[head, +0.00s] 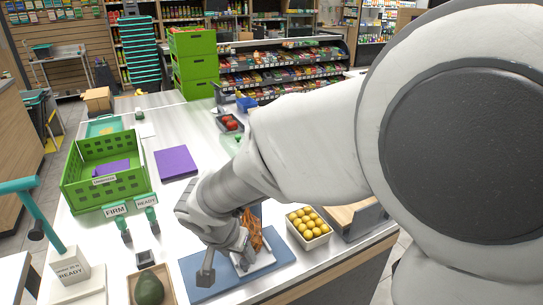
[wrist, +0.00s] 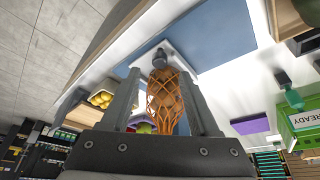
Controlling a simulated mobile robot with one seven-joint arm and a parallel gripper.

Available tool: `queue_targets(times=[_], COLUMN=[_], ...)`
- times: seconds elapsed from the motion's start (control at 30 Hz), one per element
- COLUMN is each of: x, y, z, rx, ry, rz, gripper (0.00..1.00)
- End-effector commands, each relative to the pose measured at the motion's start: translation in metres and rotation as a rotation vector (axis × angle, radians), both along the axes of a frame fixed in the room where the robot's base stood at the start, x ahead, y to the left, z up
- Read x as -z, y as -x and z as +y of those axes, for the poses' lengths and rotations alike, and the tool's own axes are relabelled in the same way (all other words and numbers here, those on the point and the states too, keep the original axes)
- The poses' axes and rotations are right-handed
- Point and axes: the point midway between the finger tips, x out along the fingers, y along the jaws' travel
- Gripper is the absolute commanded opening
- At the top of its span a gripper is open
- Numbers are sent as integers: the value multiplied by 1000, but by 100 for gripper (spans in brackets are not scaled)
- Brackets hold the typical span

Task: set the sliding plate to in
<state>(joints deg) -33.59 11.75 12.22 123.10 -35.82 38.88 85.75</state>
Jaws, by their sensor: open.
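A pale plate (head: 264,261) lies on a blue mat (head: 200,268) at the front of the counter; it looks like the sliding plate, but no label on it is readable. An orange netted item (head: 252,229) is at the plate and also shows in the wrist view (wrist: 164,100). In the wrist view, a dark knob (wrist: 160,58) stands at the plate's edge. My gripper (head: 224,270) is open low over the mat and plate. In the wrist view, its two fingers (wrist: 162,74) stand on either side of the netted item's line of sight. Whether they touch anything cannot be told.
A tray of yellow fruit (head: 309,227) stands right of the mat. A dark green fruit (head: 149,288) sits in a tray at left. Green levers marked FIRM (head: 116,211) and READY (head: 147,201) stand before a green crate (head: 80,188). A purple sheet (head: 176,162) lies behind.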

Motion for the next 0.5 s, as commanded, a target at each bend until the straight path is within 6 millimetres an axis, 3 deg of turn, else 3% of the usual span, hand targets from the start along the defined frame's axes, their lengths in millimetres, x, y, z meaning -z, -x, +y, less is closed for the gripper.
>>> queue_targets(times=[0.03,0.2,0.5], x=[13,38,53], y=[-4,-14,-22], z=[-2,-4,-5], rx=[1,1,1], ry=[4,2,1], rz=[4,2,0], gripper=[62,62,62])
